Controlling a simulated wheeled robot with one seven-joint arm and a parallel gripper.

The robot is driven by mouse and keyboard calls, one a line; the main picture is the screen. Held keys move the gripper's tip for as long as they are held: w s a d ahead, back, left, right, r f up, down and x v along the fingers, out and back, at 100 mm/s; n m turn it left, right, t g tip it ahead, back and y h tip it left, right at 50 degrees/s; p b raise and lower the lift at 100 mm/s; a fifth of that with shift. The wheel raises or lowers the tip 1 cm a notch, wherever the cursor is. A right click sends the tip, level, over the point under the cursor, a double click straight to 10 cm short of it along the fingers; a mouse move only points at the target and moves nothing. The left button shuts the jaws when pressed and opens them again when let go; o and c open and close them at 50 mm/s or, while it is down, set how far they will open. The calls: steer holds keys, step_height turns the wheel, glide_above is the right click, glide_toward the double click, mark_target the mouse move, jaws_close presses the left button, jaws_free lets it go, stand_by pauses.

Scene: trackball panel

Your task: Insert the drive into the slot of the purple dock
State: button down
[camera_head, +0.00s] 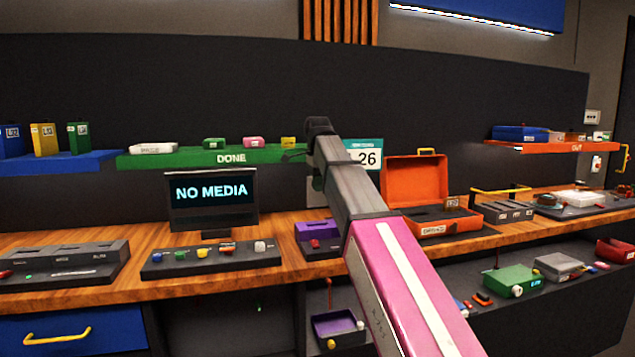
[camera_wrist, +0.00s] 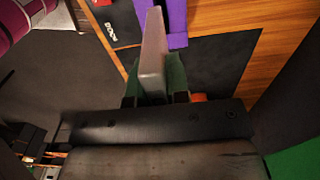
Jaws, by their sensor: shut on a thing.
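A grey drive (camera_wrist: 153,52) is held in my gripper (camera_wrist: 154,84) in the wrist view, its long narrow body pointing away from the fingers. The purple dock (camera_head: 314,230) sits on the wooden bench, right of the screen, with a red part on its front; my arm is close to its right side in the head view. In the wrist view part of the purple dock (camera_wrist: 177,22) shows just beyond and right of the drive. The slot is not clear in either view. I cannot tell whether drive and dock touch.
The wooden bench (camera_head: 150,284) also carries a screen reading NO MEDIA (camera_head: 212,192), a button panel (camera_head: 210,258) and an open orange case (camera_head: 416,182). A green shelf (camera_head: 190,159) marked DONE hangs above. An orange shelf (camera_head: 560,148) is at right.

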mark_target(317, 206)
steer(key=shift+w+f, duration=0.1)
steer(key=shift+w, duration=0.05)
steer(key=shift+f, duration=2.85)
steer(key=shift+f, duration=2.5)
stand_by(0.7)
steer(key=c, duration=1)
jaws_free()
steer(key=shift+r, duration=0.1)
steer(key=shift+r, duration=5.4)
